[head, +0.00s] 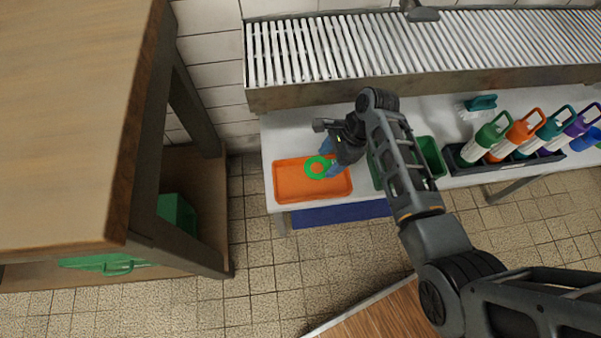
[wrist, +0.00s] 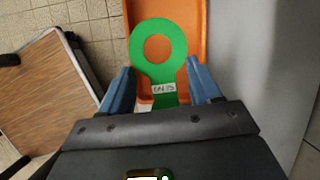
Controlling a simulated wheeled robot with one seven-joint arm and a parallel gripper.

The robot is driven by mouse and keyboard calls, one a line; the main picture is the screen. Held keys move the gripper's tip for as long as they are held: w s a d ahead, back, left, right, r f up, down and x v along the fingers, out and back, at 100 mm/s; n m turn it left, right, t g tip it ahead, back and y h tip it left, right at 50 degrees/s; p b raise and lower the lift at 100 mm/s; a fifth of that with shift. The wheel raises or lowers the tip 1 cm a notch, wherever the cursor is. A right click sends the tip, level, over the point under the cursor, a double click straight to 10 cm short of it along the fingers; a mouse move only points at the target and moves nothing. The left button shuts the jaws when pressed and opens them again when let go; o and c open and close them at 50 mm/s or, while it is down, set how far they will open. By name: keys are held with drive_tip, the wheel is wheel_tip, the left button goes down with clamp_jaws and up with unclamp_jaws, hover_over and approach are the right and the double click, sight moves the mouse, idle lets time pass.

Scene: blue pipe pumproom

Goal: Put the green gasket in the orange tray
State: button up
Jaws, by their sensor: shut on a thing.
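The green gasket (head: 318,168) is a flat ring with a tab that carries a small white label. In the wrist view the gasket (wrist: 178,38) shows its ring ahead of the fingers and its tab between them. My gripper (head: 330,160) is shut on the tab, between blue fingers; it also shows in the wrist view (wrist: 158,88). The orange tray (head: 290,190) is on the left end of the white table. The gasket is over the tray in both views. I cannot tell its height above the tray floor. The tray also shows in the wrist view (wrist: 198,18).
A green tray (head: 430,155) stands right of the orange tray, partly behind my arm. A dark rack (head: 510,158) of coloured-handled bottles stands further right. A slatted metal shelf (head: 400,50) runs along the back. A wooden bench (head: 70,110) stands at the left.

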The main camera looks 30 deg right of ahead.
drive_tip(key=shift+w+f+m, duration=0.1)
drive_tip(key=shift+w+m, duration=0.15)
drive_tip(key=shift+m, duration=0.05)
drive_tip(key=shift+w+a+f, duration=0.1)
drive_tip(key=shift+f, duration=0.2)
wheel_tip(320, 180, down, 9)
drive_tip(key=b, duration=0.3)
drive_tip(key=shift+f, duration=0.15)
drive_tip(key=o, duration=1)
drive_tip(key=shift+o, duration=0.2)
drive_tip(key=p+v, duration=0.3)
drive_tip(key=v, duration=0.9)
drive_tip(key=shift+s, duration=0.25)
